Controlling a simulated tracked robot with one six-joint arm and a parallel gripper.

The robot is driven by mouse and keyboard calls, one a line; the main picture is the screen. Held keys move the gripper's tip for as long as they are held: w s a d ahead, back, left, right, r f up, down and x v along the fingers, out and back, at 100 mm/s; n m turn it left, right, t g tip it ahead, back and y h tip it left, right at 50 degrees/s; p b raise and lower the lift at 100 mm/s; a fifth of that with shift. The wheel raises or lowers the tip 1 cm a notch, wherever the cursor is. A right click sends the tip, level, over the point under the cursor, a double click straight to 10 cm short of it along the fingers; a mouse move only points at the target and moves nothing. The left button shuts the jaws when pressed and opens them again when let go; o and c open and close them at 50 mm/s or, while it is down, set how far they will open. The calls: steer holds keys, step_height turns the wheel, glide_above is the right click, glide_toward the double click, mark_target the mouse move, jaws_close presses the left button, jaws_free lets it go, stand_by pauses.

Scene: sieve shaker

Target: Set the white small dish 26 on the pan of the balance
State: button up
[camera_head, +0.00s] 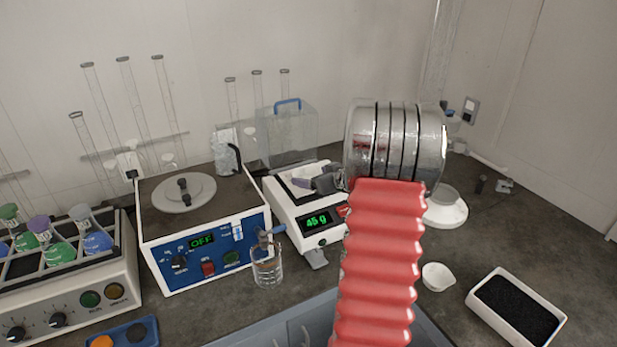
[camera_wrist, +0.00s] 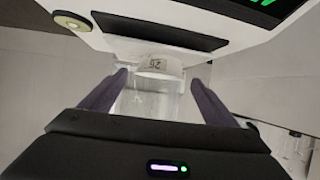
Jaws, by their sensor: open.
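The white small dish 26 (camera_wrist: 161,66) shows in the wrist view, its number upside down. It is between the two purple fingers of my gripper (camera_wrist: 158,78), with a gap on each side. My gripper is open. The dish is close to the dark plate of the white balance (camera_wrist: 225,40); I cannot tell exactly how it rests there. In the head view my gripper (camera_head: 318,184) is low over the top of the balance (camera_head: 288,210), whose green display reads 45 g. The dish is not clearly visible in that view, and my gripper covers part of the pan.
Another small white dish (camera_head: 437,277) and a black-filled tray (camera_head: 515,308) are on the right.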

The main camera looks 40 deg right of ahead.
steer(key=v, duration=0.9)
stand_by(0.5)
steer(key=shift+a+r, duration=0.1)
steer(key=w+a+r+m+g+h, duration=0.15)
steer(key=a+r+h, duration=0.25)
steer(key=a+r, duration=1)
steer(key=s+a+f+n+g+y, duration=0.1)
steer(key=s+a+f+y, duration=0.1)
steer(key=s+a, duration=0.4)
steer(key=s+a+f+n+g+y, duration=0.1)
steer(key=s+a, duration=0.4)
steer(key=a, duration=1)
steer(key=s+a+f+n+g+y, duration=0.1)
steer(key=s+a+f+g+y, duration=0.2)
steer(key=s+a, duration=0.3)
steer(key=a+f, duration=0.1)
steer(key=a, duration=0.3)
steer(key=shift+s+a+f+n, duration=0.15)
steer(key=shift+s+a+n, duration=0.15)
steer(key=shift+s+n, duration=0.05)
